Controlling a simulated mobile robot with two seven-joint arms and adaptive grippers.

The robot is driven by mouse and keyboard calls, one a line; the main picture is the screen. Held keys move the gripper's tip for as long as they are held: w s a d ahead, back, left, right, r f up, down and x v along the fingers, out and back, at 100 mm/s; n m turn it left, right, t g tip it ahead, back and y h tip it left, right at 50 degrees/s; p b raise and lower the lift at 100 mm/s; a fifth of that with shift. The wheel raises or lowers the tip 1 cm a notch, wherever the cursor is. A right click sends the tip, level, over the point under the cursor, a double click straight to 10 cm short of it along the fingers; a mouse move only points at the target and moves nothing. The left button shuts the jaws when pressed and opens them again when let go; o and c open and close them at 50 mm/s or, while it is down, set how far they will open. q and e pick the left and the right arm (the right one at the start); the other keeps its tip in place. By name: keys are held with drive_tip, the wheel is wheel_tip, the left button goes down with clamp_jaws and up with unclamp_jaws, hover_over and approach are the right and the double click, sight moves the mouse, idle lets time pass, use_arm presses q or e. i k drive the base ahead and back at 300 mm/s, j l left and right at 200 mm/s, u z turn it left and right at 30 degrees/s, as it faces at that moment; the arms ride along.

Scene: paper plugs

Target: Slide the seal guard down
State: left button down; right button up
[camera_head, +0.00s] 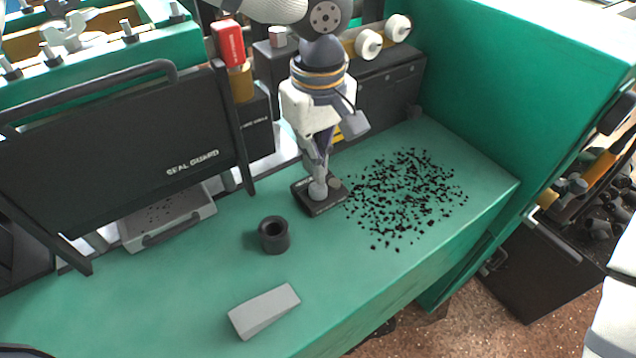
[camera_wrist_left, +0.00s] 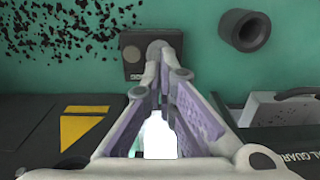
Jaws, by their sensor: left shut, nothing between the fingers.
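The seal guard (camera_head: 110,150) is a dark panel with a white SEAL GUARD label and a bar handle along its top, at the left in the head view. It stands tilted above a grey tray (camera_head: 205,212) on the green bench. Part of its label shows at the lower right of the left wrist view (camera_wrist_left: 305,158). My left gripper (camera_head: 318,190) is shut and empty, pointing down over a small black box (camera_head: 335,200), well to the right of the guard. In the wrist view its fingertips (camera_wrist_left: 160,50) overlap the box; contact is unclear. My right gripper is not in view.
A black ring-shaped cup (camera_head: 273,236) and a grey wedge block (camera_head: 264,310) sit on the bench (camera_head: 170,290). Black crumbs (camera_head: 410,195) are scattered to the right. A red block (camera_head: 228,44) tops a post beside the guard. A green wall (camera_head: 500,85) bounds the right.

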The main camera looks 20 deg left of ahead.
sight(65, 172)
drive_tip(key=k, duration=1.5)
